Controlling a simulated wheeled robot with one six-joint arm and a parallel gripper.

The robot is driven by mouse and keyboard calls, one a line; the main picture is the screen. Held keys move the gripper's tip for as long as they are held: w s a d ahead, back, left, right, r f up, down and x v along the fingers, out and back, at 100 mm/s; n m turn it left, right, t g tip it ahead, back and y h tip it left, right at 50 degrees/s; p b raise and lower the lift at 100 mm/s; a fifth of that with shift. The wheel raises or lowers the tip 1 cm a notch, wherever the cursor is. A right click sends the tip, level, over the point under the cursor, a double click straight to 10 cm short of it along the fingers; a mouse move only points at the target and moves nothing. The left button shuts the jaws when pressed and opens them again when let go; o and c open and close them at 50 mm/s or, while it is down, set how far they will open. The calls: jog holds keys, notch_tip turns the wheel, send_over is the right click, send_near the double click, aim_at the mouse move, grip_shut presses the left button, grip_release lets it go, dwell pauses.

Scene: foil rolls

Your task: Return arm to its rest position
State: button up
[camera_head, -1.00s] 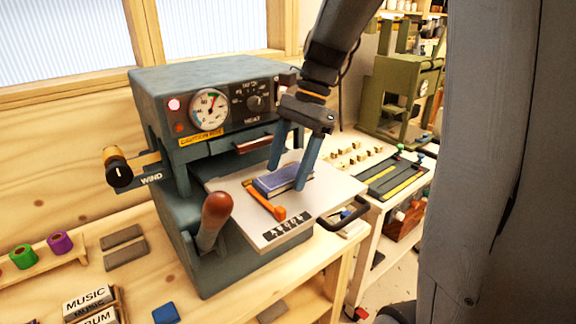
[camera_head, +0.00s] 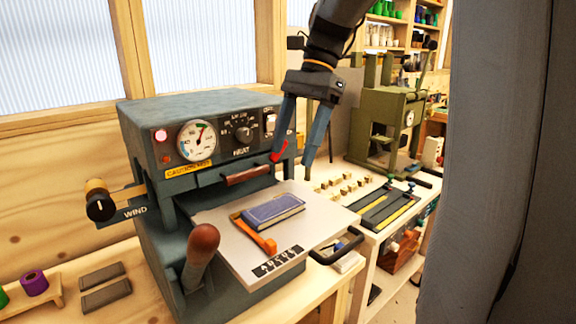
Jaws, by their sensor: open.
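My gripper (camera_head: 293,162) is open and points down, with nothing between its two blue-grey fingers. It hangs above the back right part of the press's pale plate (camera_head: 318,208). A blue book (camera_head: 273,211) lies flat on that plate, apart from the gripper. An orange piece (camera_head: 258,236) lies along the book's left and front side. My arm (camera_head: 330,45) reaches down from the top of the view.
The teal heat press (camera_head: 150,128) with dial, red-brown handle (camera_head: 203,240) and black WIND knob (camera_head: 101,207) stands on the wooden bench. A green machine (camera_head: 385,115) and a tray of strips (camera_head: 392,207) stand on the right. Grey blocks (camera_head: 104,285) lie at the lower left.

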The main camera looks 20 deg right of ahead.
jog(key=shift+d+r, duration=0.1)
jog(key=shift+r, duration=0.15)
dwell(0.3)
